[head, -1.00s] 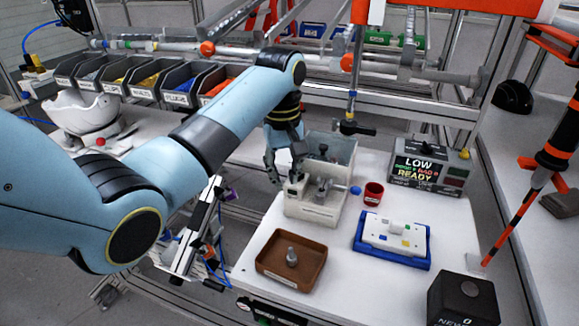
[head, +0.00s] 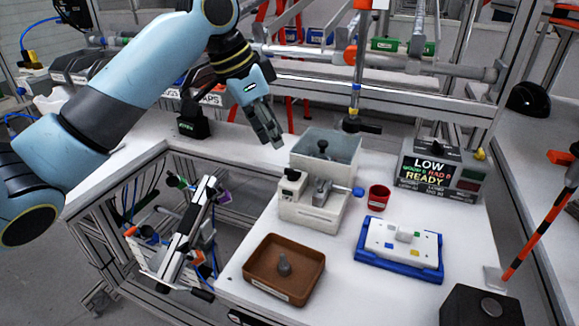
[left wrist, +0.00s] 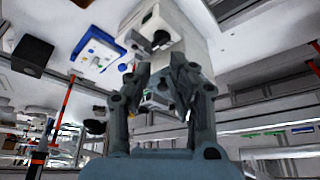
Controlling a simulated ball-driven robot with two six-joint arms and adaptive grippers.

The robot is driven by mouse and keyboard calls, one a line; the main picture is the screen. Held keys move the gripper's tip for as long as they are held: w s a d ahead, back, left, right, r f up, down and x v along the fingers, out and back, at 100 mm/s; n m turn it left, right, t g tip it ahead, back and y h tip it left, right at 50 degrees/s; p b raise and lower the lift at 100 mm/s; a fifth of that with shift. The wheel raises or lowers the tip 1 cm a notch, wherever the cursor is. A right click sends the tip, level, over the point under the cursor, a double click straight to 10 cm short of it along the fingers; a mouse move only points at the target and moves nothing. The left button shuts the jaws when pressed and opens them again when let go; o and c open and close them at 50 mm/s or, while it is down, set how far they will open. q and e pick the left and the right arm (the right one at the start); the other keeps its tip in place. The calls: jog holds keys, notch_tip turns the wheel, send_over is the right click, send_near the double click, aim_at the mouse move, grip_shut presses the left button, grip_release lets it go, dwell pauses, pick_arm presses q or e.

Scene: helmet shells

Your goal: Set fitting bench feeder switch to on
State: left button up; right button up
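The feeder (head: 308,214) is a white box with a clear hopper (head: 338,150) at its back, standing on the white bench. A small white block with a black knob (head: 293,174) sits on its left side, apparently the switch; its setting is too small to read. My left gripper (head: 274,143) is in the air to the left of the hopper, apart from the feeder. In the left wrist view, its fingers (left wrist: 164,82) are apart with nothing between them, and the feeder's white housing (left wrist: 185,38) with a dark knob shows beyond them. My right gripper is not in view.
A red cup (head: 378,198), a blue tray (head: 362,250) with a white plate and a brown tray (head: 262,282) stand near the feeder. A display box (head: 428,172) reads "LOW" and "READY". An overhead rail (head: 400,65) and a hanging tool (head: 355,125) are behind the feeder.

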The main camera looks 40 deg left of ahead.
aim_at(291, 173)
pick_arm(q)
jog(key=x, duration=0.7)
jog(key=shift+w+d+f+p, duration=0.1)
jog(key=shift+w+f+p, duration=0.05)
jog(key=shift+f+p, duration=0.2)
jog(key=shift+f, duration=0.5)
